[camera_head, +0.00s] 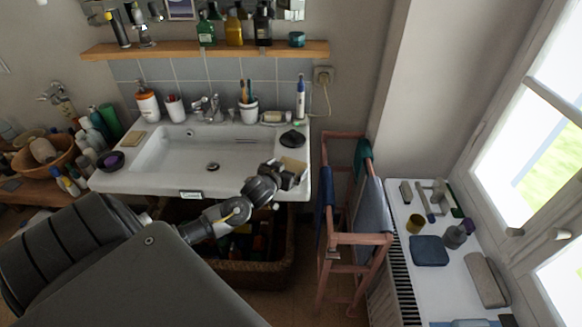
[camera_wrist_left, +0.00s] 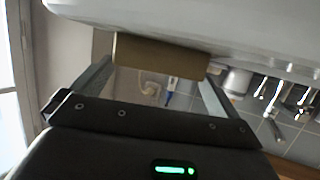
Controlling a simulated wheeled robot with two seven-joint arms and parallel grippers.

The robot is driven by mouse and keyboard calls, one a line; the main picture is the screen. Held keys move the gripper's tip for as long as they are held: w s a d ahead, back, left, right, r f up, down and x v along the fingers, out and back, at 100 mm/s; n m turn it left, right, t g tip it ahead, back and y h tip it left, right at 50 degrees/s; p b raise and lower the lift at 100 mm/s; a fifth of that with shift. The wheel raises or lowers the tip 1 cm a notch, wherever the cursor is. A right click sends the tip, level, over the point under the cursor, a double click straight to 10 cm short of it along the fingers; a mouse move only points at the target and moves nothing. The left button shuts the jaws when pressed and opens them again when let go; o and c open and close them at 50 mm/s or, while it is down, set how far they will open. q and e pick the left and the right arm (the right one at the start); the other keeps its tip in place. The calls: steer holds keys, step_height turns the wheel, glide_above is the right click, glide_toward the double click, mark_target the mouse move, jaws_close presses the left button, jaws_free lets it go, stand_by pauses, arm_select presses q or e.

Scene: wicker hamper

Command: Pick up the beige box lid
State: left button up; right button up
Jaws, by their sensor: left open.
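The beige box lid (camera_head: 292,164) is at the right front corner of the white sink, just past my left gripper (camera_head: 293,174). In the left wrist view the lid (camera_wrist_left: 160,56) shows as a tan block at the sink's edge, in front of the opening of my left gripper (camera_wrist_left: 155,82). The two fingers stand wide apart, one toward each end of the lid. The gripper is open; I cannot tell whether a finger touches the lid. The gripper partly hides the lid in the head view. My right gripper is not in view.
The white sink (camera_head: 160,153) holds cups, a soap dish and a dark object (camera_head: 292,138) near the lid. A wicker hamper (camera_head: 262,275) stands below it. A wooden towel rack (camera_head: 358,239) stands to the right, beside a cluttered white sill (camera_head: 447,286).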

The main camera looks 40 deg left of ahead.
mark_target(292, 165)
arm_select(q)
steer(key=shift+w+a, duration=0.1)
steer(key=shift+w, duration=0.3)
steer(key=p+x, duration=0.1)
steer(key=x, duration=0.3)
steer(key=shift+w+f, duration=0.15)
steer(key=shift+f, duration=0.15)
steer(key=c, duration=0.8)
steer(key=shift+c, duration=0.2)
steer(key=shift+r, duration=0.15)
